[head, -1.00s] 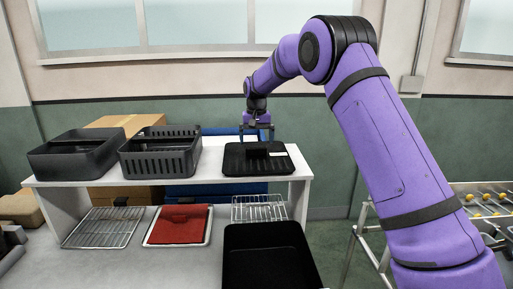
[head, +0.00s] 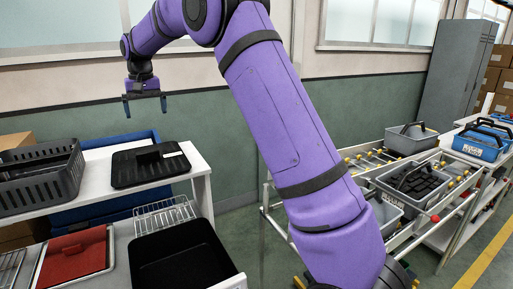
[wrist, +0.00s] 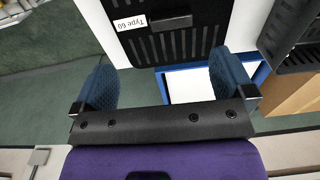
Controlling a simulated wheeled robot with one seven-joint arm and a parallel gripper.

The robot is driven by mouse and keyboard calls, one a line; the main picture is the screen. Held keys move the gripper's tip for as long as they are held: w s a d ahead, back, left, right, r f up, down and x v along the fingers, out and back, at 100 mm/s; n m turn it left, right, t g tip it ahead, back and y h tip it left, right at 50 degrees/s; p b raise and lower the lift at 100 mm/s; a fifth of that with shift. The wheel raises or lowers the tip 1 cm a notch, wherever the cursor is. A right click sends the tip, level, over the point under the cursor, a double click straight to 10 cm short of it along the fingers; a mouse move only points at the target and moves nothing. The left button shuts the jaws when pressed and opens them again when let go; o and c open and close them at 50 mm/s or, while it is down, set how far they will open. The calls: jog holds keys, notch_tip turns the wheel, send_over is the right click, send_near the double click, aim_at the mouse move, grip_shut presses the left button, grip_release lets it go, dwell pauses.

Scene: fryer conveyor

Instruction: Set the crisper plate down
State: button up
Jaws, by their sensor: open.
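The black crisper plate (head: 150,165) lies flat on the white shelf, with its raised handle block on top. In the wrist view the ribbed plate (wrist: 195,42) shows near the top, with a "Type 60" label. My gripper (head: 145,104) is open and empty, held in the air above and apart from the plate. In the wrist view its two blue fingers (wrist: 160,82) stand wide apart with nothing between them.
A black slotted basket (head: 40,180) stands left of the plate on the white shelf (head: 196,160). Below are a wire rack (head: 163,216), a red item (head: 75,257) on a tray and a black bin (head: 182,262). Crates (head: 412,180) on a roller conveyor stand right.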

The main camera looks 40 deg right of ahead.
jog(key=s+d+r+t, duration=0.1)
jog(key=s+r, duration=0.2)
jog(key=s, duration=0.5)
jog(key=s+d+r+t, duration=0.1)
jog(key=s+d+r, duration=0.15)
jog(key=s, duration=0.65)
jog(key=s+d+r+t, duration=0.1)
jog(key=s+r, duration=0.3)
jog(key=s, duration=0.4)
jog(key=s+f+n+t, duration=0.1)
jog(key=s+f, duration=0.3)
jog(key=s, duration=0.7)
jog(key=s+d+f+n, duration=0.1)
jog(key=s+f, duration=0.3)
jog(key=s, duration=0.8)
jog(key=shift+s+f+t, duration=0.15)
jog(key=shift+t, duration=0.25)
jog(key=shift+d, duration=0.1)
